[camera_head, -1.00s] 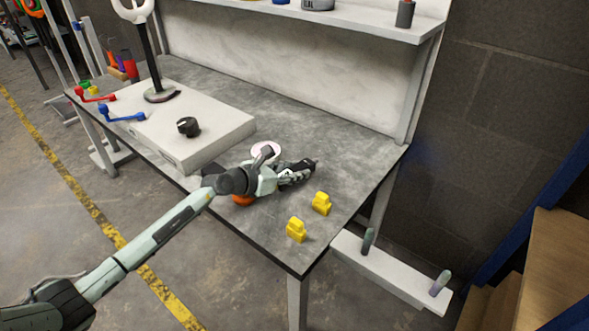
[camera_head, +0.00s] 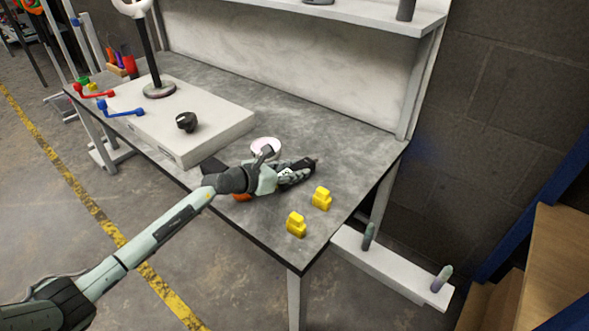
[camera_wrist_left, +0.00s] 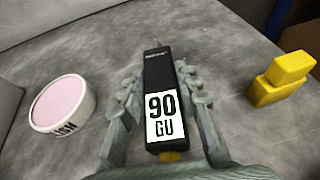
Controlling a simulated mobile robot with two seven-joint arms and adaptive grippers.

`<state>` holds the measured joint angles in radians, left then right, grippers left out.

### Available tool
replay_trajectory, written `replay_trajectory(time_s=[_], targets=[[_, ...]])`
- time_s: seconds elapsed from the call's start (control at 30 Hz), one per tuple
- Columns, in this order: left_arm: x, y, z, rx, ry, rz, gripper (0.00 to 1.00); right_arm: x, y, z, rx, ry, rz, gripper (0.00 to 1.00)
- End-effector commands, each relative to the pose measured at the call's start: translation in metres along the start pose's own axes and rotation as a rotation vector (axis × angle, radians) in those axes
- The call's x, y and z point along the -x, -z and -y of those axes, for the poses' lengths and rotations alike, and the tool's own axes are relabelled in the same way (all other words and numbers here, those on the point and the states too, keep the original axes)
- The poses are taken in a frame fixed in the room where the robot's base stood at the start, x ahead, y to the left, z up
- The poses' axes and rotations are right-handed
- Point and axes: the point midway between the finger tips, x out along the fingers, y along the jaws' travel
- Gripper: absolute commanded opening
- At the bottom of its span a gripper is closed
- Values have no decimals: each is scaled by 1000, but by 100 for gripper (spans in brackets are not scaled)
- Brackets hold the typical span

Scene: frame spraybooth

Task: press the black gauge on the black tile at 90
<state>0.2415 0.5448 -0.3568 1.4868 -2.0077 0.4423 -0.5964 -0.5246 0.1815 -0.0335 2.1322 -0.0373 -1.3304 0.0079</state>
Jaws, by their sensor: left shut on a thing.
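The black gauge (camera_wrist_left: 157,72) is a long black block with a white label reading "90 GU" in the left wrist view. My left gripper (camera_wrist_left: 160,100) is shut on it, one grey finger along each side. In the head view my left gripper (camera_head: 291,174) is low over the grey table, between the round tub and the yellow pieces. The gauge there is mostly hidden by the fingers. A flat dark piece (camera_head: 211,167) beside the white box, partly behind my wrist, may be the black tile; I cannot tell. My right gripper is not in view.
A white tub with a pink top (camera_head: 265,145) stands just behind my gripper. Yellow pieces (camera_head: 321,198) stand right of it, and an orange thing (camera_head: 242,197) is partly under my arm. A white box (camera_head: 215,140) with a black knob (camera_head: 187,122) is left. The table's back right is clear.

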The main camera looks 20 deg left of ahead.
Motion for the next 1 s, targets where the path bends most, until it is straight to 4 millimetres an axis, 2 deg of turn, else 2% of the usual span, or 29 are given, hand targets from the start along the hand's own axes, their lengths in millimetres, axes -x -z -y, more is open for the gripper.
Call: replay_trajectory(time_s=[0.4,0.43,0.6,0.87,1.0], targets=[[-4,8,0,0,0,2,0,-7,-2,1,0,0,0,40],[-3,7,0,0,0,2,34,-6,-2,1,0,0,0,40],[-3,7,0,0,0,1,55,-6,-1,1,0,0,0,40],[-3,8,0,0,0,-1,56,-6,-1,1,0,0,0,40],[4,8,0,0,-1,0,56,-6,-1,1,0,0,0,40]])
